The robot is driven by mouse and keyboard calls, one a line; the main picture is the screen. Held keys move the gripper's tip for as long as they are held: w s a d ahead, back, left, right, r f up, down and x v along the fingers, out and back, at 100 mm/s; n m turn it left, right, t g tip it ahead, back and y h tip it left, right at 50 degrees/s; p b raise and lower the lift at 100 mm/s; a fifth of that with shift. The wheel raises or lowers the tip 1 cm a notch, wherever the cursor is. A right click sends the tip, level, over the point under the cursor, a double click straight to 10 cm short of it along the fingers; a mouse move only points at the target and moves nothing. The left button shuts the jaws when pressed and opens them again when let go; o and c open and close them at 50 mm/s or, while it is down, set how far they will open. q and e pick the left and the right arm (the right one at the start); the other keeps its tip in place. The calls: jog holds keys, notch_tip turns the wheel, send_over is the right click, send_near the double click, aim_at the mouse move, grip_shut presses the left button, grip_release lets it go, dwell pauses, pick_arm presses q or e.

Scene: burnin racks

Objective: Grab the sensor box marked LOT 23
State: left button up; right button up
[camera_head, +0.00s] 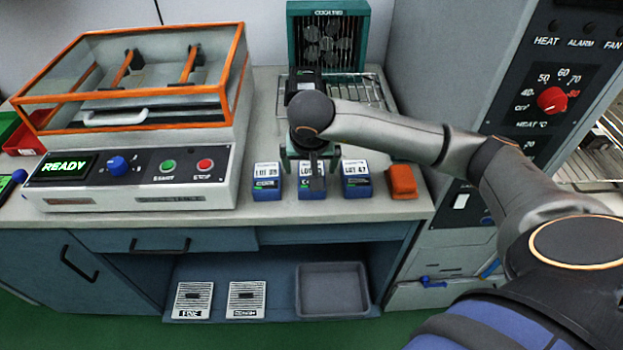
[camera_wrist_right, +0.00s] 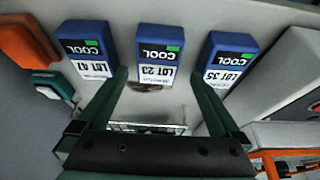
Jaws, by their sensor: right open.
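The sensor box marked LOT 23 (camera_wrist_right: 160,42) is blue with a white label and a green patch. It is the middle of three similar boxes in a row on the bench. In the head view this middle box (camera_head: 305,190) is partly hidden by my right gripper (camera_head: 316,172), which points down over it. In the right wrist view the open fingers (camera_wrist_right: 161,78) lie on either side of the LOT 23 box's label end, with nothing gripped. I cannot tell how far down the fingers reach. My left gripper is not in view.
Close neighbours are the left box (camera_head: 267,182), reading LOT 35 in the wrist view, and the right box (camera_head: 356,180). An orange block (camera_head: 402,181) lies further right. The READY machine (camera_head: 130,180) stands left, a green fan unit (camera_head: 327,35) behind, and a heat cabinet (camera_head: 550,95) right.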

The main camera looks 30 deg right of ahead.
jog(key=x, duration=0.5)
jog(key=shift+s+d+f, duration=0.1)
jog(key=shift+s+f, duration=0.05)
jog(key=shift+f, duration=0.15)
dwell(0.4)
jog(key=c, duration=1.3)
jog(key=shift+c, duration=0.6)
